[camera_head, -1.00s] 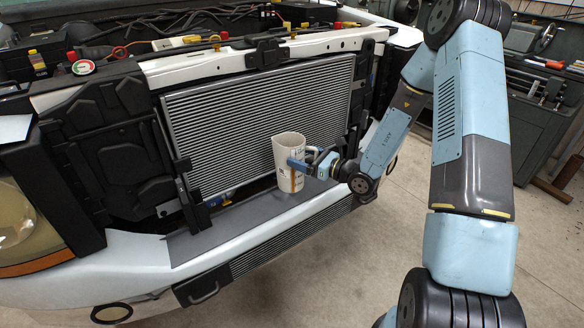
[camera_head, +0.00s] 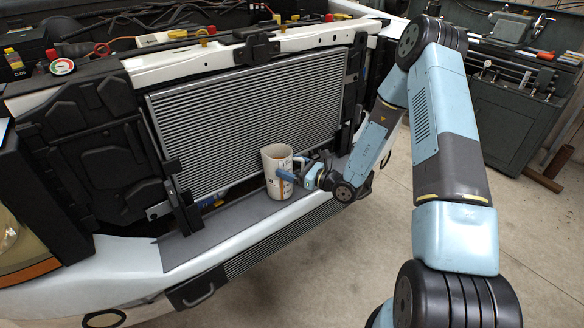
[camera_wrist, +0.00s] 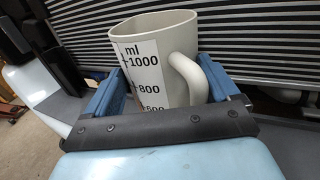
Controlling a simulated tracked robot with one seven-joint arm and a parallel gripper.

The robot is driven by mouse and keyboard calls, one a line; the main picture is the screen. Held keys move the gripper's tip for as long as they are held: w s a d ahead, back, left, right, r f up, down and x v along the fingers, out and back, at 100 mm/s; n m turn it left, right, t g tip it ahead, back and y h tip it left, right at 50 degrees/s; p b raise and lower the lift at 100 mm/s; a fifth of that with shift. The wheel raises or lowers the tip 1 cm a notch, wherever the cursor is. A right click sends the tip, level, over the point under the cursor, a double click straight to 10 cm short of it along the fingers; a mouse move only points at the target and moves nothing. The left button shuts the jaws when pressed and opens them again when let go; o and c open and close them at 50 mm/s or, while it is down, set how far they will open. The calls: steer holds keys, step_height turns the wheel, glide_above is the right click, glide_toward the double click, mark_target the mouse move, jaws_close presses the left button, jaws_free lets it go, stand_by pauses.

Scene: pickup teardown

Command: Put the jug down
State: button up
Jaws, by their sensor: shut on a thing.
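The jug (camera_head: 277,171) is a white measuring jug with a printed scale and an orange mark. It looks upright, over or on the grey ledge (camera_head: 232,225) in front of the radiator; I cannot tell whether its base touches. My gripper (camera_head: 285,175) is shut on the jug from the right. In the wrist view the jug (camera_wrist: 150,65) sits between the two blue fingers of my gripper (camera_wrist: 160,95), its handle to the right and the "ml 1000, 800" scale facing me. Its lower part is hidden there.
The radiator (camera_head: 250,115) stands close behind the jug. The white front bumper (camera_head: 130,275) runs along the near side. Black panels (camera_head: 85,140) fill the left. A workbench with machines (camera_head: 510,100) stands at the right, with bare concrete floor before it.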

stand_by(0.3)
steer(key=o, duration=1.8)
steer(key=shift+f, duration=0.1)
steer(key=v, duration=1.2)
steer(key=s+a+r+n+g+h, duration=0.2)
steer(key=s+r+n+g, duration=0.5)
steer(key=r, duration=0.3)
steer(key=s+a+r+n+g+h, duration=0.1)
steer(key=s+a+r+n+g, duration=0.1)
steer(key=s+r+n+g, duration=0.55)
steer(key=s+d+r+n+t+h, duration=0.3)
steer(key=s+d+r+h, duration=0.1)
steer(key=r, duration=0.2)
steer(key=s+d+r+n+t+h, duration=0.3)
steer(key=s+d+r+t+h, duration=0.1)
steer(key=d+r, duration=0.1)
steer(key=s+d+r+n+t+h, duration=0.3)
steer(key=s+d+r+n+h, duration=0.1)
steer(key=r, duration=0.4)
steer(key=shift+s+d+r, duration=0.1)
steer(key=shift+s+d, duration=0.15)
steer(key=shift+s, duration=0.25)
